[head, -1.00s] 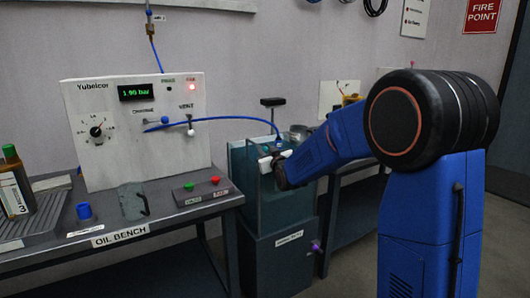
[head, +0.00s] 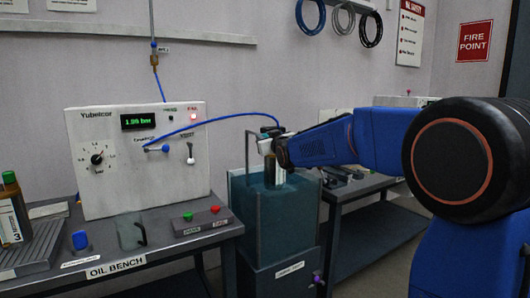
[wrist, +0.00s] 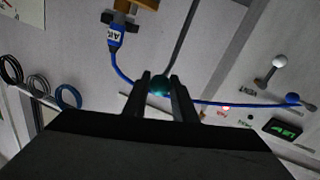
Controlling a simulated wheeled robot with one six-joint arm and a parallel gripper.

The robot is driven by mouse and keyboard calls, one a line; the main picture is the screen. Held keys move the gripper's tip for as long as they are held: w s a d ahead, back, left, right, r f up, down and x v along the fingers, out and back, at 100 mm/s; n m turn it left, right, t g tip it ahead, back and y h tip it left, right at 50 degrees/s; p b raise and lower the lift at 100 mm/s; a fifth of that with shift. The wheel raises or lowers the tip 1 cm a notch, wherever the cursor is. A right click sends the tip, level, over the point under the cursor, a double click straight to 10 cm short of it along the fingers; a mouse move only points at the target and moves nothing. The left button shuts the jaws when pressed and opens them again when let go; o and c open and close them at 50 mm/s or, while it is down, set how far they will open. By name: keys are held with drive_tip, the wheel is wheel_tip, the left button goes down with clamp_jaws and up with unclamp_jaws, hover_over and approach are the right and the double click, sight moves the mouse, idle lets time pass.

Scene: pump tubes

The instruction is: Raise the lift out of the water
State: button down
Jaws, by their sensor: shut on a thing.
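The glass tank (head: 243,215) of bluish water stands right of the oil bench in the head view. A grey bent rod (head: 248,150) rises at its left edge. My gripper (head: 266,146) is above the tank's rim. In the wrist view my gripper (wrist: 159,90) is shut around a dark teal round knob (wrist: 159,84). A brown-and-pale bottle-like piece (head: 275,178) shows just below my gripper, near the tank's top; whether its lower end is still in water is unclear. The blue hose (head: 215,118) runs from the panel to the piece's top.
The white panel (head: 105,190) reads about 1.99 bar, with a lit red lamp. A second table (head: 365,190) stands behind my arm.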

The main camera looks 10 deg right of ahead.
drive_tip(key=shift+r, duration=2.85)
drive_tip(key=c, duration=1.5)
unclamp_jaws()
drive_tip(key=shift+o, duration=0.2)
drive_tip(key=shift+s+f, duration=0.1)
drive_tip(key=shift+f, duration=0.1)
drive_tip(key=s+d, duration=0.2)
drive_tip(key=s, duration=1.5)
drive_tip(key=shift+d, duration=0.1)
